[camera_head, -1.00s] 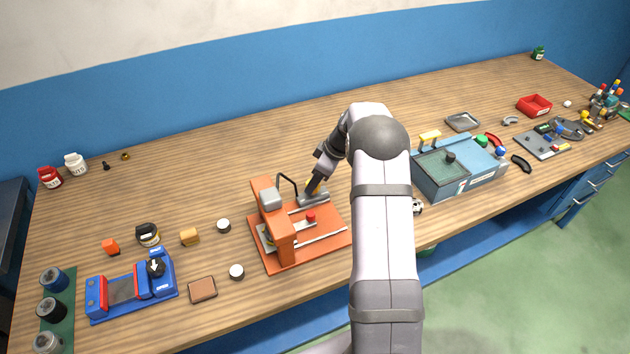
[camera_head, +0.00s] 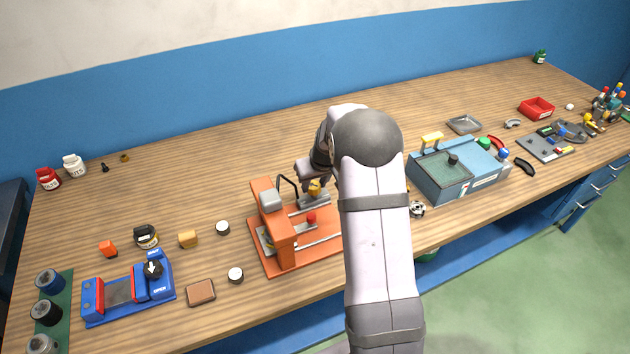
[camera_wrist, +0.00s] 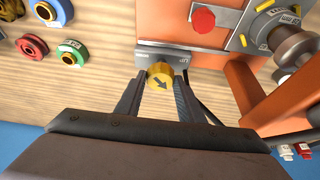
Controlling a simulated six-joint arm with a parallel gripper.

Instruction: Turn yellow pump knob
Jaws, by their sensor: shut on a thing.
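The yellow pump knob (camera_wrist: 161,76) sits on a grey metal block (camera_wrist: 205,60) of the orange machine, and a dark arrow on its face points toward the lower right in the wrist view. My gripper (camera_wrist: 160,80) has a finger on each side of the knob and is shut on it. In the head view the knob (camera_head: 314,187) shows just below my gripper (camera_head: 314,180), at the back right of the orange machine (camera_head: 278,262). My forearm covers part of the machine's right side.
A red button (camera_wrist: 203,20) stands near the knob. The orange upright (camera_head: 283,245) and a dark bent handle (camera_head: 290,183) are to the left of my gripper. A blue-grey box (camera_head: 440,188) stands to the right. The bench behind the machine is clear.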

